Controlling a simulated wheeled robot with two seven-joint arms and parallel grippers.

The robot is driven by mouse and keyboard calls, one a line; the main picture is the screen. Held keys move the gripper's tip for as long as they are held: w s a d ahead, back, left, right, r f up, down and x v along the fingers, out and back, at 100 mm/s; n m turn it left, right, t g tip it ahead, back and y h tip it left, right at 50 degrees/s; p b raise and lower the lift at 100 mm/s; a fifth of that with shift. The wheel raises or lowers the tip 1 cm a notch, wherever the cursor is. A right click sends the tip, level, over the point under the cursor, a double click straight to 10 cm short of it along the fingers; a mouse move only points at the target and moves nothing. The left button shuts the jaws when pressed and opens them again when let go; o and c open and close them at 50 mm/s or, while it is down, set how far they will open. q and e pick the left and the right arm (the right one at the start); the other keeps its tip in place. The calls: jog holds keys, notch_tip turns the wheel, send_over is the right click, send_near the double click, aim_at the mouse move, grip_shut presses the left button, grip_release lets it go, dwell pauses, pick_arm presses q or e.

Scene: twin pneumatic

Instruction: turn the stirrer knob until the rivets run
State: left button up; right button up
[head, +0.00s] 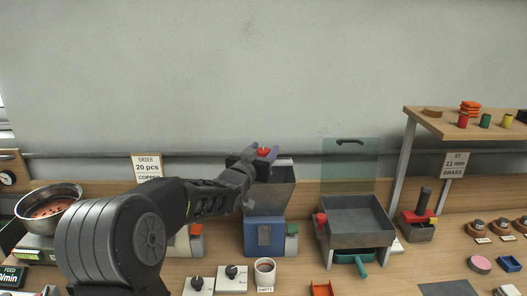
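A grey hopper (283,183) stands on a blue feeder body (264,235) at the middle of the table. A small red knob (263,151) shows at the top of the hopper. My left arm reaches in from the left, and my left gripper (262,155) is at this knob, with its fingers around or beside it. The fingers are small and partly hidden, so I cannot tell whether they grip it. The inside of the hopper is hidden. A white cup (264,268) labelled as empty stands in front of the feeder. My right gripper is not in view.
A metal bowl of copper-coloured pieces (48,206) stands at the left. Two dial boxes (232,276) sit left of the cup. A grey tray (352,215) with a clear panel (350,165) stands right of the feeder. A wooden shelf (465,123) rises at the right.

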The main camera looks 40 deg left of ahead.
pick_arm(q)
grip_shut()
jog(key=shift+a+f+m+h, duration=0.1)
jog(key=shift+m+h, duration=0.3)
jog(key=shift+h, duration=0.2)
jog(key=shift+m+t+h, duration=0.3)
jog(key=shift+m+h, duration=0.2)
jog(key=shift+h, duration=0.3)
jog(key=m+h+p, duration=0.2)
jog(key=h, duration=0.1)
jog(key=m+h+p, duration=0.1)
jog(key=h+p, duration=0.1)
jog(key=shift+r, duration=0.25)
jog(key=m+g+h+p, duration=0.1)
jog(key=m+h, duration=0.1)
jog(key=shift+f+h, duration=0.15)
jog(key=shift+h, duration=0.15)
jog(key=m+g+h, duration=0.1)
jog(key=h, duration=0.1)
jog(key=m+h, duration=0.1)
jog(key=shift+a+f+m+g+h+p, duration=0.1)
jog(key=shift+f+m+g+h+p, duration=0.05)
jog(key=shift+m+g+h+p, duration=0.2)
jog(key=shift+m+g+h, duration=0.65)
jog(key=shift+h, duration=0.3)
jog(key=shift+d, duration=0.2)
